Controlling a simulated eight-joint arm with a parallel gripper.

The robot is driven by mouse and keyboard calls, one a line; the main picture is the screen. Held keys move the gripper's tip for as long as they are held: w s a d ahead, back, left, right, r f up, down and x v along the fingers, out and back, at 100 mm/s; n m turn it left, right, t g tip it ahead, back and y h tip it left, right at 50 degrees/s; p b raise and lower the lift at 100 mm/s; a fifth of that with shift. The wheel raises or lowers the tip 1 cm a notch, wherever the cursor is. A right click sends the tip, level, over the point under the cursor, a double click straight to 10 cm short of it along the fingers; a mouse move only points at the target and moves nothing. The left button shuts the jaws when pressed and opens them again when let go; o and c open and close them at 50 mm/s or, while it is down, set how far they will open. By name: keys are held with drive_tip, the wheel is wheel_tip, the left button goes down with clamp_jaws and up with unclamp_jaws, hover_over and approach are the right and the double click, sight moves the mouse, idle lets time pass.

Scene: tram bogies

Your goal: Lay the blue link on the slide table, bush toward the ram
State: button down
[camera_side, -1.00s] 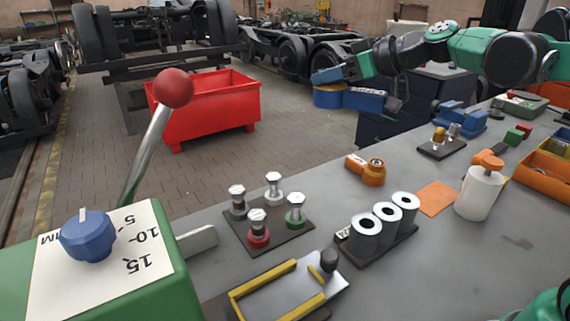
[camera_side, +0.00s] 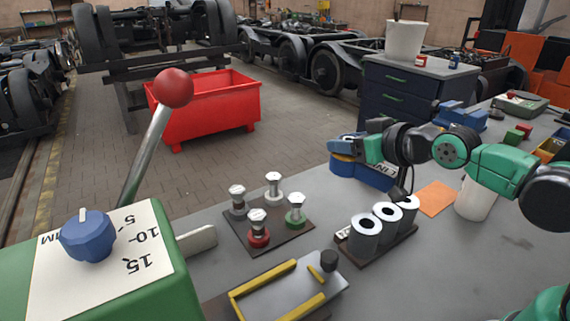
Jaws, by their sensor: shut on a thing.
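The blue link (camera_side: 377,178) is in my gripper (camera_side: 352,150), which is shut on it. The slide table (camera_side: 295,290) is a grey plate with yellow guide strips at the bottom centre, empty. The link is above and to the right of it, apart from it. A dark round knob (camera_side: 328,261) stands at the plate's far right corner; I cannot tell whether it is the ram.
A dark plate with several coloured-collared pins (camera_side: 266,228) stands behind the slide table. A rack of white and dark cylinders (camera_side: 376,229) is to its right. A red-knobbed lever (camera_side: 174,88) and green dial housing (camera_side: 105,260) are at left. Grey bench at lower right is clear.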

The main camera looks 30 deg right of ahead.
idle(0.4)
drive_tip(key=w+d+r+n+y, duration=0.15)
drive_tip(key=w+d, duration=0.25)
drive_tip(key=w, duration=0.4)
drive_tip(key=w+d+r+n+y, duration=0.1)
drive_tip(key=w+d+r, duration=0.2)
drive_tip(key=w+d, duration=0.3)
hover_over(323, 181)
wheel_tip(323, 181, down, 20)
drive_tip(key=shift+a+r, duration=0.1)
drive_tip(key=shift+c, duration=1.3)
unclamp_jaws()
